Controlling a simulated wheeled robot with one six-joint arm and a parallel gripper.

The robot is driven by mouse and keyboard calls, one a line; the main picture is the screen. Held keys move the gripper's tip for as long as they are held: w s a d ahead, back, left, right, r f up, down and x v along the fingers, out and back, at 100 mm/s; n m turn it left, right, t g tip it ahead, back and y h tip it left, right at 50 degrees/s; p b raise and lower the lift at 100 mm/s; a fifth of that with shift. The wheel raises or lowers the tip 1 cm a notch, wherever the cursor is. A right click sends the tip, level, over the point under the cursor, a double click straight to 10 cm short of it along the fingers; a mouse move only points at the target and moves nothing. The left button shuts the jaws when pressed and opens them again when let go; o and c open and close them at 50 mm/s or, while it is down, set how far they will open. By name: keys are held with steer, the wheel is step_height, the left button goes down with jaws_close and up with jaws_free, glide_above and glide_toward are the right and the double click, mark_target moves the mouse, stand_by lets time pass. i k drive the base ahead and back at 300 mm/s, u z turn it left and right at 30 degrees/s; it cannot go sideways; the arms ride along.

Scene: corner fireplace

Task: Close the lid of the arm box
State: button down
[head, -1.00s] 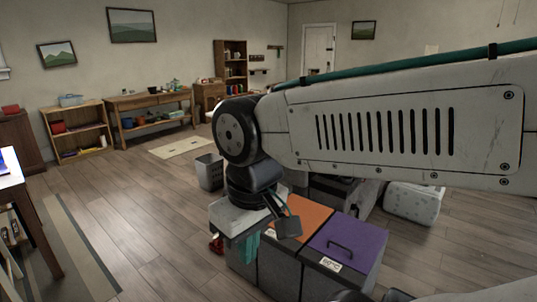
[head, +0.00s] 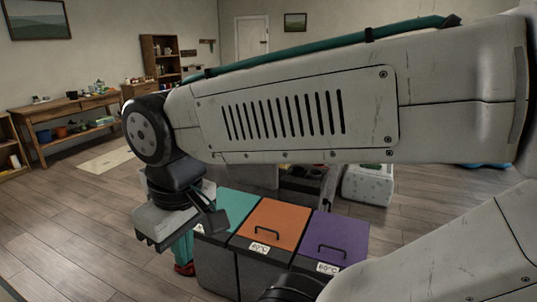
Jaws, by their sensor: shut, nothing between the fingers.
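A row of dark grey boxes with coloured lids stands on the floor at the lower middle: a teal lid (head: 234,208), an orange lid (head: 272,224) and a purple lid (head: 337,236). All three lids look flat and shut. I cannot tell which one is the arm box. My gripper (head: 160,246) hangs at the left of the row, in front of the teal-lidded box, and hides part of it. It is shut and empty, and I see no contact with a lid.
A white patterned bin (head: 368,186) stands behind the boxes to the right. The wooden floor (head: 60,220) at left is clear. My arm hides much of the middle and right.

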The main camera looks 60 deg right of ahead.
mark_target(264, 176)
steer(key=z, duration=0.5)
steer(key=i, duration=0.65)
steer(key=z, duration=0.95)
steer(key=i, duration=0.25)
steer(key=z, duration=0.2)
